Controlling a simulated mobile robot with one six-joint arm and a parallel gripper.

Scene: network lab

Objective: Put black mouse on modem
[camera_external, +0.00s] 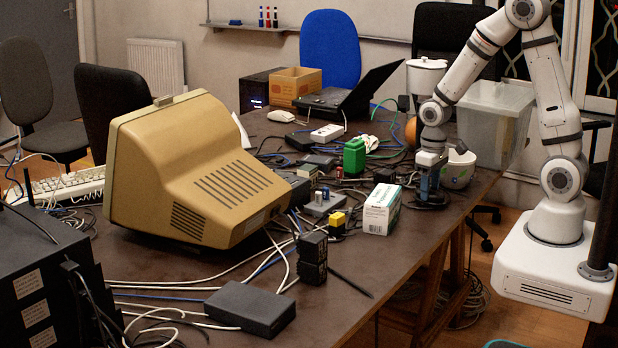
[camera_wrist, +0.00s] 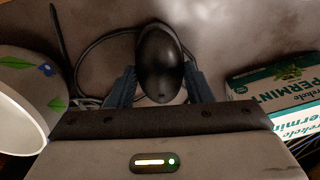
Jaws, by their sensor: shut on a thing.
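The black mouse (camera_wrist: 160,62) lies between the two blue fingers of my gripper (camera_wrist: 161,88) in the wrist view, with a finger against each side. My gripper (camera_external: 428,190) is shut on it, low at the table's right side in the external view, where the mouse is hard to make out. A flat dark box (camera_external: 250,308) at the table's near edge looks like a modem. A smaller grey box (camera_external: 322,204) sits mid-table with small items on it; I cannot tell for sure which is the modem.
A white flowered pot (camera_wrist: 30,95) stands left of my gripper and a peppermint box (camera_wrist: 285,85) right of it in the wrist view. The beige monitor (camera_external: 200,170), loose cables and black adapters (camera_external: 312,258) crowd the table. Bare tabletop (camera_external: 390,262) lies at the near right.

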